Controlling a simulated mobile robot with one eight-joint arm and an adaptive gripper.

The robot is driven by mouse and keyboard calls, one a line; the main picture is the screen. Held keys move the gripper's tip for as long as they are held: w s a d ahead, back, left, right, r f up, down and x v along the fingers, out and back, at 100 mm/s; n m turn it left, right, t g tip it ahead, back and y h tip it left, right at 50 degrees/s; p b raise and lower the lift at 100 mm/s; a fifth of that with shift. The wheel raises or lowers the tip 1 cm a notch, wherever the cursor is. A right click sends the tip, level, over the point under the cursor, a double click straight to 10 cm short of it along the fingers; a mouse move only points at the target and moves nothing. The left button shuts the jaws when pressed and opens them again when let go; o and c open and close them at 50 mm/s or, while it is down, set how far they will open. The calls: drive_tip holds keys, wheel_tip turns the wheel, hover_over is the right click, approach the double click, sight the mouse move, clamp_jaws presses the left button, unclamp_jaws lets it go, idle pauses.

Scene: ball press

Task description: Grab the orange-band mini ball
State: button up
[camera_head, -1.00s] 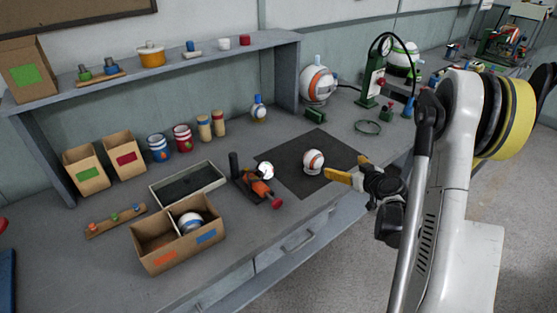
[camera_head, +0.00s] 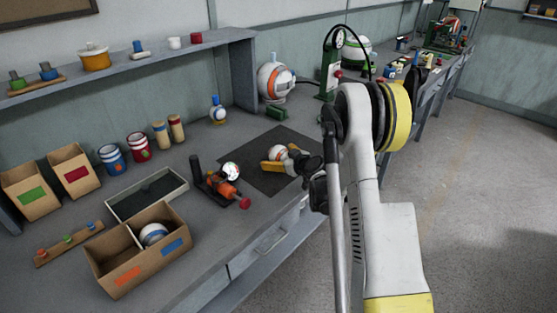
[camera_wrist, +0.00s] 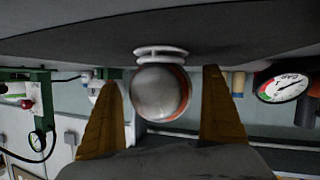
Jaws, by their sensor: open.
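The orange-band mini ball (camera_head: 278,152) is a small white ball on the dark mat (camera_head: 247,172) near the bench's front edge. In the wrist view the ball (camera_wrist: 160,93) shows grey-white with an orange band at its right side, against a white ringed stand (camera_wrist: 160,53). My gripper (camera_head: 279,158) is open, with its yellow fingers around the ball. In the wrist view the fingers (camera_wrist: 163,100) stand on either side of the ball, with a visible gap on each side. The near finger partly hides the ball in the head view.
A white dial gauge (camera_head: 231,171) and an orange-and-black tool (camera_head: 222,188) stand left of the mat. A cardboard box (camera_head: 120,272) holds a blue-band ball (camera_head: 153,234). A large orange-band ball (camera_head: 275,82) and a green press (camera_head: 329,75) stand behind. The mat's left part is clear.

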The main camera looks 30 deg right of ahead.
drive_tip(key=c, duration=1.3)
drive_tip(key=shift+o, duration=0.2)
